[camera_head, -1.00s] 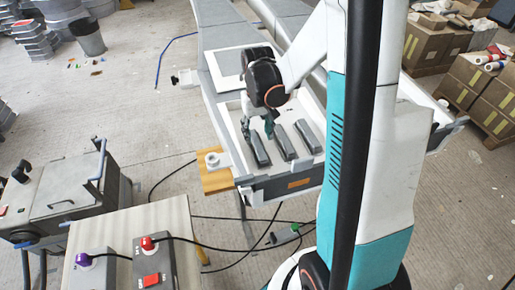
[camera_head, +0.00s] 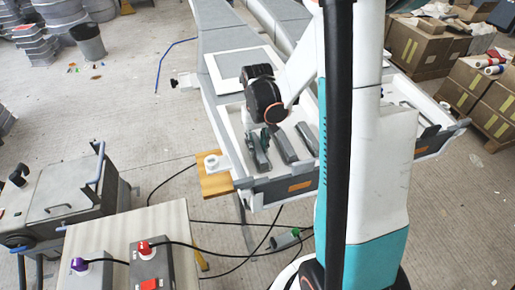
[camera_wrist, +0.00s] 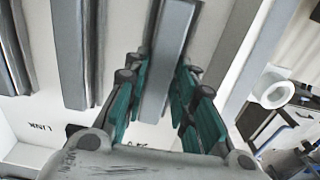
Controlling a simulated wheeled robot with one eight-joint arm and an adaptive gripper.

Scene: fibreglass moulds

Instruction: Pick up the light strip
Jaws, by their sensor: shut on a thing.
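Several grey light strips lie side by side in a white tray (camera_head: 238,128). My gripper (camera_wrist: 163,72) is shut on the light strip (camera_wrist: 170,45), with a green finger against each long side in the wrist view. In the head view the held strip (camera_head: 261,158) is the leftmost and partly hidden under my gripper (camera_head: 264,138). I cannot tell whether it touches the tray floor. Two other strips, a middle one (camera_head: 285,147) and a right one (camera_head: 308,138), lie to its right; they also show at the left of the wrist view (camera_wrist: 70,50).
A wooden board with a white ring (camera_head: 212,161) sticks out at the tray's left corner. A flat white-framed panel (camera_head: 241,68) lies behind the tray. A table with red and purple buttons (camera_head: 145,248) stands front left. Cables run across the floor.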

